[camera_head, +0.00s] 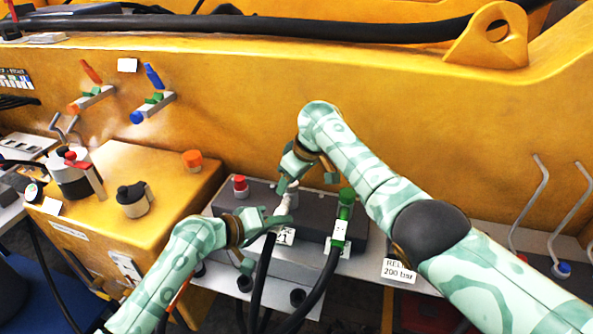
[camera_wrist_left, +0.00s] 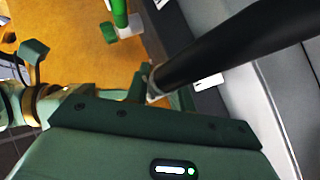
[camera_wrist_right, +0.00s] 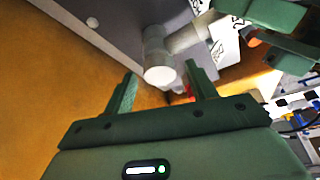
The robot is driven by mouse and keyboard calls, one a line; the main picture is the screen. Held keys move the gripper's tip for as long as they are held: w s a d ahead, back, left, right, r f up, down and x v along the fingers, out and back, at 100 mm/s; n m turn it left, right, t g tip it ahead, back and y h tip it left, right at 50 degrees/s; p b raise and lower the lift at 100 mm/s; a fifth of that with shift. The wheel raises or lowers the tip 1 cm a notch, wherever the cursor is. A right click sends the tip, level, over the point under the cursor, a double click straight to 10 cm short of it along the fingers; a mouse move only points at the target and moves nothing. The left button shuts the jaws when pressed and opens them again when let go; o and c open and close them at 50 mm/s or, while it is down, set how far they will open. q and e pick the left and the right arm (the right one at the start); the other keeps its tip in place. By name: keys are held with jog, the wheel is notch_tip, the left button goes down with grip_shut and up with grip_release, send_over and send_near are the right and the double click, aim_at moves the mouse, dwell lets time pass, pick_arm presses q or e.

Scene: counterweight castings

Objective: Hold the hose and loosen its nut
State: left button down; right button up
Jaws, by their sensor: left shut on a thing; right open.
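The black hose (camera_head: 261,280) rises to a pale grey fitting with a nut (camera_head: 290,200) at the front of a dark grey block (camera_head: 215,203). My left gripper (camera_head: 264,243) is shut on the hose just below the fitting; the hose also crosses the left wrist view (camera_wrist_left: 225,48). My right gripper (camera_head: 302,183) is open above the fitting. In the right wrist view, the round pale end of the fitting (camera_wrist_right: 160,74) lies beyond and between the two open fingertips (camera_wrist_right: 163,82), apparently apart from them. The grip on the hose is partly hidden by my left fingers.
A second hose with a green fitting (camera_head: 344,208) stands close to the right. A red cap (camera_head: 240,184) is on the block's left. A yellow box (camera_head: 165,180) with a black knob (camera_head: 133,197) stands left. A yellow wall (camera_head: 230,110) rises behind.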

jog(key=v, duration=1.1)
jog(key=shift+d+r, duration=0.15)
jog(key=shift+r, duration=0.2)
jog(key=shift+s, duration=0.15)
pick_arm(q)
jog(key=c, duration=1.1)
grip_release()
